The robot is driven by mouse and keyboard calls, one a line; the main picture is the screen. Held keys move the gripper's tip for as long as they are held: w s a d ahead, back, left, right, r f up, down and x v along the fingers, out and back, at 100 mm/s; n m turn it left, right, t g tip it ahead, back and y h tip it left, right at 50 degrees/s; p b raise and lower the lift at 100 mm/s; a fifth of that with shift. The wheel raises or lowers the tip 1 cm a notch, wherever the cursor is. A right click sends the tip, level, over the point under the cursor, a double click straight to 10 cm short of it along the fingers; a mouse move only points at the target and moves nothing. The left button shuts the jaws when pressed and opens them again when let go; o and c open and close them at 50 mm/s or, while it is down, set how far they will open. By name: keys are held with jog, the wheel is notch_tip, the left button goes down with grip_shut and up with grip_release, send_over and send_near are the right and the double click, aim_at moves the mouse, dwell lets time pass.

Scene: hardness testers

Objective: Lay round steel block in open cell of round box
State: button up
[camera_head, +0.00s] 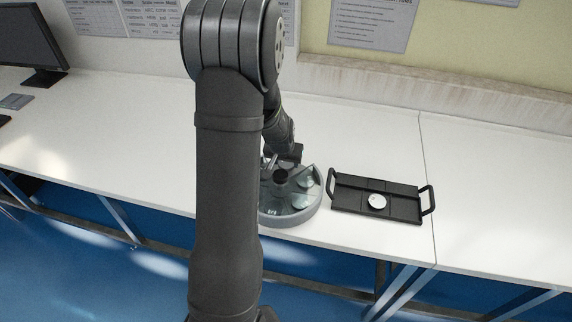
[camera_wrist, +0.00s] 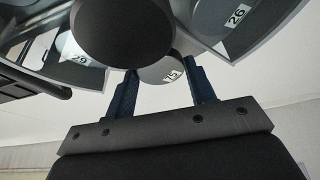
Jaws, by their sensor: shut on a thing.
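The round box (camera_head: 318,212) is a grey, round, divided tray on the bench, with a dark knob at its centre. My gripper (camera_head: 287,156) is low over the back of the box, partly hidden by my arm. In the wrist view my gripper (camera_wrist: 158,70) has its two blue fingers on either side of a grey round steel block (camera_wrist: 150,74) with a small number label. The dark round knob (camera_wrist: 122,28) covers part of this block. Other discs with number labels lie in cells to both sides. I cannot tell whether the held block touches the cell floor.
A monitor (camera_head: 35,45) is at the far left. The white bench (camera_head: 490,190) is clear on the right.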

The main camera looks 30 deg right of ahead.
jog(key=shift+f, duration=0.9)
jog(key=shift+f, duration=0.15)
jog(key=o, duration=0.9)
jog(key=v, duration=1.2)
jog(key=shift+w+d, duration=0.1)
